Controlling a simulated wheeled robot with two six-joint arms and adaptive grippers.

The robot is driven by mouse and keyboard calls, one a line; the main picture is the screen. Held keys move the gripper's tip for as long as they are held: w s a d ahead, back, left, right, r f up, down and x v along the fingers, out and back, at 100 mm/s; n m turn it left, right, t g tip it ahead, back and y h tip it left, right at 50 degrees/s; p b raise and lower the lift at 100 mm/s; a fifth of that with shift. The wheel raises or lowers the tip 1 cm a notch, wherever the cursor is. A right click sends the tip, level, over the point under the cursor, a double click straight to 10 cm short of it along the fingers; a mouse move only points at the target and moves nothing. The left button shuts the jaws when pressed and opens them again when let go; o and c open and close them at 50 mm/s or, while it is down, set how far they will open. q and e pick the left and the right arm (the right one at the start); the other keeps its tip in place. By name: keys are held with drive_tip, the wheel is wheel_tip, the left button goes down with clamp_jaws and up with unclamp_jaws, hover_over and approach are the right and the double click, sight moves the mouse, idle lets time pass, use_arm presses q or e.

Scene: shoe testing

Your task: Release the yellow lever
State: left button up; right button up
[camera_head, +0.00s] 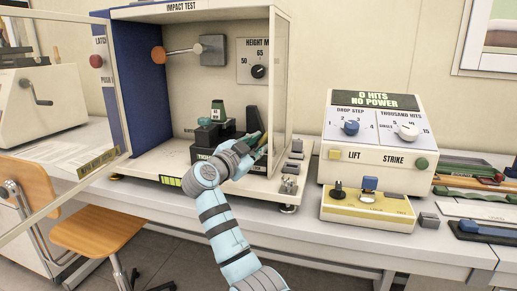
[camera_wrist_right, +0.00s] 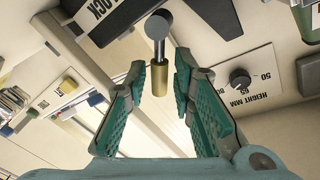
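The yellow lever (camera_wrist_right: 158,76) shows in the right wrist view as a short brass-yellow grip with a grey round-ended part (camera_wrist_right: 158,24) at its upper end. My right gripper (camera_wrist_right: 168,80) has its green-padded fingers apart, one on each side of the lever. In the head view my right gripper (camera_head: 257,139) is inside the open impact test cabinet (camera_head: 148,160), at the right of the dark clamp block (camera_head: 208,135), and mostly covers the lever. My left gripper is out of view.
The cabinet's clear side panel (camera_head: 280,80) stands close to the right of my gripper. An orange-tipped hammer (camera_head: 159,55) and a height dial (camera_head: 258,72) are at the back wall. A control box (camera_head: 372,155) and a yellow box (camera_head: 365,212) stand on the right.

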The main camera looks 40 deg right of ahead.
drive_tip(key=shift+w+d, duration=0.15)
drive_tip(key=shift+d, duration=0.15)
clamp_jaws()
